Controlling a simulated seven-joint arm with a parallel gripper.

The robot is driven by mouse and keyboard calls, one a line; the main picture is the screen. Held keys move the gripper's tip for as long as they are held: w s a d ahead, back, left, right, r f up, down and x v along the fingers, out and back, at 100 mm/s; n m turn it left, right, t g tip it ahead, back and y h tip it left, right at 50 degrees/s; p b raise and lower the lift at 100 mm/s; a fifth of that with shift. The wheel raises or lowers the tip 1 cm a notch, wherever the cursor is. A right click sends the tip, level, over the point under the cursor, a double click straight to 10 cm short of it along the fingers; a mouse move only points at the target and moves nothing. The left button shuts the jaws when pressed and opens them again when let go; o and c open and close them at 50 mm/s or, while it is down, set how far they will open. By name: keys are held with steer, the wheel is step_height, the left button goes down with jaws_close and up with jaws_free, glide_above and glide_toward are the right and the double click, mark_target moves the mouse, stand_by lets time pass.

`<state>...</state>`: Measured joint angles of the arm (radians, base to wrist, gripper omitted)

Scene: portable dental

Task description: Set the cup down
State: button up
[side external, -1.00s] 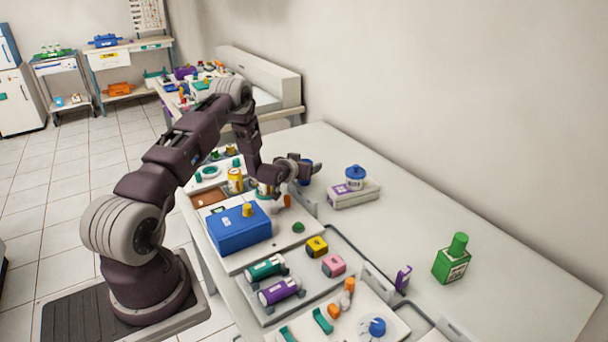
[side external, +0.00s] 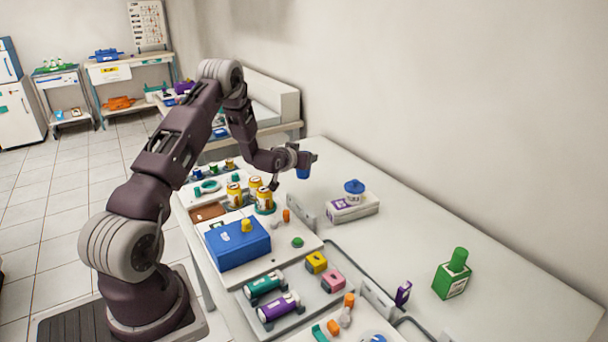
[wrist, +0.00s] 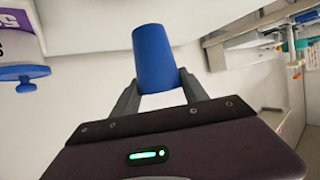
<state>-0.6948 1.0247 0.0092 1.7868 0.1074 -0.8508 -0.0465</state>
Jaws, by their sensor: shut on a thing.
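The blue cup (wrist: 156,60) is held between the two fingers of my gripper (wrist: 160,95) in the wrist view. In the side external view the cup (side external: 303,173) shows small and blue just below my gripper (side external: 305,160). My gripper is shut on it, above the white table (side external: 440,220) near its far end. Whether the cup touches the table cannot be told for sure; it looks raised.
A white box with a blue-topped jar (side external: 354,192) stands right of my gripper. Several yellow cans (side external: 264,200) stand to the left by a blue box (side external: 237,243). A green bottle (side external: 453,275) stands at the right. The table between box and bottle is clear.

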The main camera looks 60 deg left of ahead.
step_height(320, 180, up, 7)
steer(key=s+d+m+t+h, duration=0.2)
steer(key=d+m+h, duration=0.55)
steer(key=d, duration=2.75)
steer(key=shift+n, duration=0.25)
steer(key=f, duration=1)
steer(key=d+f, duration=0.1)
steer(key=f, duration=0.4)
steer(key=shift+f, duration=0.1)
steer(key=o, duration=1.3)
steer(key=shift+f, duration=0.1)
